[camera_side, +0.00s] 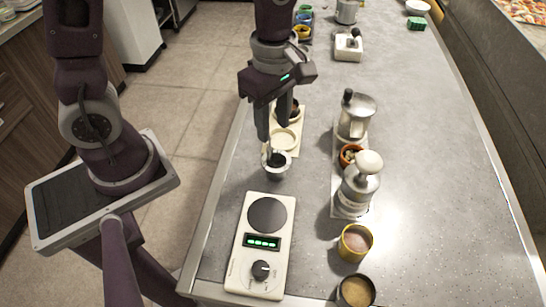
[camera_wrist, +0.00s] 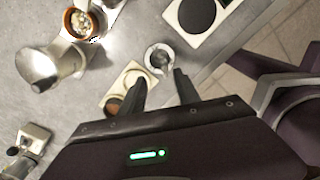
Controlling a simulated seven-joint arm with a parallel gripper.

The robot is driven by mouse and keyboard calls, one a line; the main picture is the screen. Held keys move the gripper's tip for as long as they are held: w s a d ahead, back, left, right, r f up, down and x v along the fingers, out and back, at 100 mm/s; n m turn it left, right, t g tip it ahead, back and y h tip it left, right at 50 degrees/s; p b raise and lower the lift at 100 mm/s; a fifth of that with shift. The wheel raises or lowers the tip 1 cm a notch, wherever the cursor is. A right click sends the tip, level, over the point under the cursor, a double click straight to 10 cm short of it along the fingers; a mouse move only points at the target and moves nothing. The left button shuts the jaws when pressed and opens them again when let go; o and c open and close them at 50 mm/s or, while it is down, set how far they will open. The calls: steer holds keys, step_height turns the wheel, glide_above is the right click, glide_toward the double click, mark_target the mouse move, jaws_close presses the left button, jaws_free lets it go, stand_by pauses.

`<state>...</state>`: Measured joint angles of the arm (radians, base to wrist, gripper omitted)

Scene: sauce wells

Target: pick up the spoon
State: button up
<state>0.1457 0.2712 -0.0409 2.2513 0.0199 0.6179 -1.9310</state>
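A small white cup (camera_side: 275,173) stands on the grey counter just behind the scale. It also shows in the wrist view (camera_wrist: 149,52). A small grey, spoon-like piece (camera_wrist: 161,60) sits in the cup in the wrist view. Its full shape and handle are hard to make out, and a finger partly covers the cup in the side view. My gripper (camera_side: 274,139) points down over the cup's far side. In the wrist view its two fingers (camera_wrist: 162,76) are apart, one towards each side of the cup, with nothing clearly held between them.
A cream tray (camera_wrist: 128,78) with round wells lies right behind the cup. A scale with a dark round plate (camera_side: 267,215) is in front. Metal pots (camera_side: 356,116) and a tan cup (camera_side: 355,243) stand to the right.

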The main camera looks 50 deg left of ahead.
mark_target(271, 149)
steer(key=f, duration=0.4)
steer(key=s+f, duration=0.1)
steer(key=f, duration=0.1)
steer(key=shift+d+f, duration=0.15)
steer(key=shift+f, duration=0.1)
jaws_close()
